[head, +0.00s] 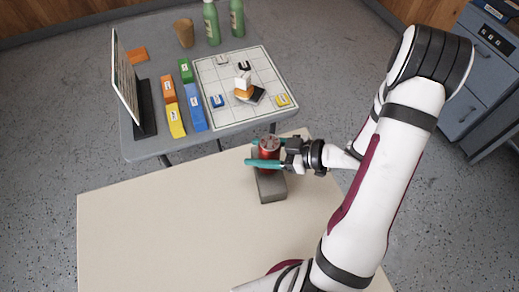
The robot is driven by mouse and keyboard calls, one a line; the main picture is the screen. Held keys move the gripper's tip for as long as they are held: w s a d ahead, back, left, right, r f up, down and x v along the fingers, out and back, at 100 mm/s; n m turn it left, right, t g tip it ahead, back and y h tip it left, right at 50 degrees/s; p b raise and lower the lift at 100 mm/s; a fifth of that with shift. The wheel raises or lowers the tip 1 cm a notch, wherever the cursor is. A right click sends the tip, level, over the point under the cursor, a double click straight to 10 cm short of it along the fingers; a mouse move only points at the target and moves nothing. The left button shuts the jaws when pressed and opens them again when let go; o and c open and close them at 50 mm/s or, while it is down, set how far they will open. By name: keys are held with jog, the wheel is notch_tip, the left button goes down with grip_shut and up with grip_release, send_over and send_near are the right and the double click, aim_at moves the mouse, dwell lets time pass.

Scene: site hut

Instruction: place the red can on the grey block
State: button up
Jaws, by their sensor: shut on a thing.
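The red can (269,154) is upright between the teal fingers of my gripper (265,153), which is shut on it. The grey block (271,189) lies on the beige table near its far edge. The can is at the far end of the block in the head view. I cannot tell whether the can touches the block's top or is just above it. The can hides the block's far part.
The beige table (180,225) is bare to the left of the block. A grey table (152,70) behind it bears a white grid board (222,103), several coloured blocks, a standing screen (125,78), two green bottles (211,22) and a brown cup (184,32).

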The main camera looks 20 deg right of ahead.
jog(key=o, duration=1.3)
jog(key=shift+f, duration=0.1)
